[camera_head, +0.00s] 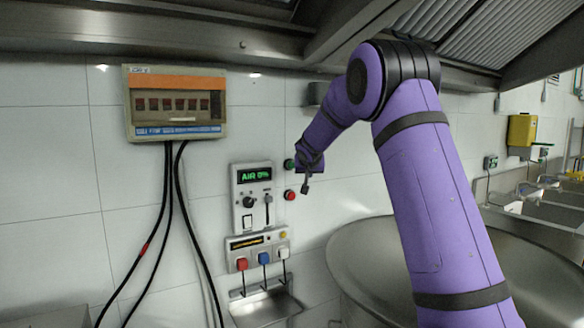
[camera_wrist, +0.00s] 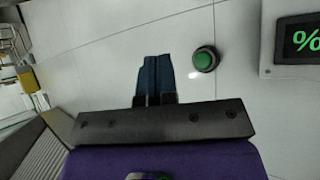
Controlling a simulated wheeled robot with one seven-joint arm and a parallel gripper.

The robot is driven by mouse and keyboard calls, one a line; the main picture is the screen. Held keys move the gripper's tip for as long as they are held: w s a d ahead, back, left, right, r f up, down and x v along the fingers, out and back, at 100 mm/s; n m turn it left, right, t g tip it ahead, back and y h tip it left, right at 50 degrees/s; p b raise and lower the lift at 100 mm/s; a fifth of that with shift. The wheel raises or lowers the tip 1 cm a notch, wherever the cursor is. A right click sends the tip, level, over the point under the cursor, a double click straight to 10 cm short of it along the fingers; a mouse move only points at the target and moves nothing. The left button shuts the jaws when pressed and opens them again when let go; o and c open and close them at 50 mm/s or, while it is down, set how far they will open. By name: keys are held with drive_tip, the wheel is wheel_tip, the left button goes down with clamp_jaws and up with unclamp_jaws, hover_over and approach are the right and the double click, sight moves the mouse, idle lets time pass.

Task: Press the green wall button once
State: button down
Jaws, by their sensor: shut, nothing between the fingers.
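My gripper (camera_head: 305,186) is shut and empty in front of the wall. In the wrist view its two blue fingers (camera_wrist: 154,57) lie side by side, apart from the button in the picture. The exact gap to the wall cannot be told.
A red button (camera_head: 290,195) sits just below the green one. A breaker box (camera_head: 174,130) hangs further left. A large steel bowl (camera_head: 350,255) stands below my arm.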

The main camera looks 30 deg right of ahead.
drive_tip(key=w, duration=0.8)
drive_tip(key=shift+w+a, duration=0.15)
idle(2.0)
drive_tip(key=shift+w, duration=0.35)
drive_tip(key=shift+w, duration=0.45)
idle(0.7)
drive_tip(key=shift+s, duration=0.9)
drive_tip(key=shift+s, duration=0.1)
drive_tip(key=shift+s, duration=2.4)
